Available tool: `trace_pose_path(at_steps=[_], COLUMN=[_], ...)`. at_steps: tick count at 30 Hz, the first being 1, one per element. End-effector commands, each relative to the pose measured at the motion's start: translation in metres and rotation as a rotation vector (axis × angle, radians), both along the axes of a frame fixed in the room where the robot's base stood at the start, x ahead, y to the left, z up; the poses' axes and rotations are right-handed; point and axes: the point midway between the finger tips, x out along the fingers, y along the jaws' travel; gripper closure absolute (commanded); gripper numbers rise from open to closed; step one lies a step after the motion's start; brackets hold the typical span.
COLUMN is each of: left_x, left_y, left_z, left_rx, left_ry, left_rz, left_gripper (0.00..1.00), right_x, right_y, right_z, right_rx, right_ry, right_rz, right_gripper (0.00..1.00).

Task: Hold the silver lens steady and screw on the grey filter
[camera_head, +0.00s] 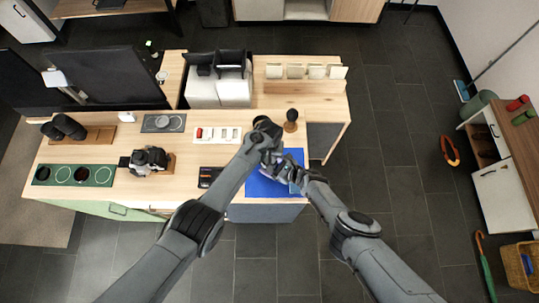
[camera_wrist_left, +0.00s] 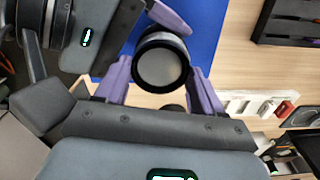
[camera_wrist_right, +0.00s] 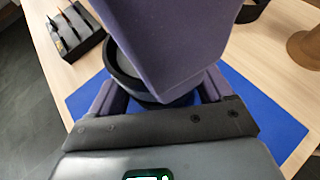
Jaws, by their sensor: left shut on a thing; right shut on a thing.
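Over the blue mat (camera_head: 260,188), my left gripper (camera_head: 269,158) and right gripper (camera_head: 287,172) meet close together, both shut on round parts. In the left wrist view, a short dark cylinder with a grey round face, seemingly the silver lens (camera_wrist_left: 162,66), sits between the left gripper's purple fingers. A purple finger of my right gripper crosses just behind it. In the right wrist view, a dark round rim, seemingly the grey filter (camera_wrist_right: 127,77), sits between the right gripper's fingers. A left finger covers much of it. Lens and filter are hard to separate; whether their threads engage is hidden.
A wooden-based knob (camera_head: 291,118) stands behind the mat. A camera (camera_head: 149,158) and a green holder (camera_head: 98,175) stand farther left.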

Motion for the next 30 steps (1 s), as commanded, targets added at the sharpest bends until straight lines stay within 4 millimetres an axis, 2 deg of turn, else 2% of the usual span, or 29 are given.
trace_pose_path(at_steps=[10, 18, 26, 30], left_x=[-0.0003, -0.0004, -0.0009, -0.0003], left_y=[0.0014, 0.0022, 0.002, 0.0025], left_z=[-0.002, -0.003, -0.0035, -0.0032], left_rx=[0.001, 0.002, 0.001, 0.002], left_ry=[0.001, 0.001, 0.002, 0.0], left_rz=[0.002, -0.239, -0.255, -0.358], left_gripper=[0.66, 0.66, 0.66, 0.66], right_x=[0.0002, 0.0002, 0.0004, 0.0004], right_y=[-0.0003, 0.0002, 0.0005, 0.0008], right_z=[0.0002, 0.0003, 0.0006, 0.0008], right_rx=[0.001, 0.001, 0.002, 0.003], right_ry=[-0.001, -0.001, -0.002, -0.003], right_rz=[0.0, 0.001, 0.001, 0.003], right_gripper=[0.37, 0.37, 0.37, 0.37])
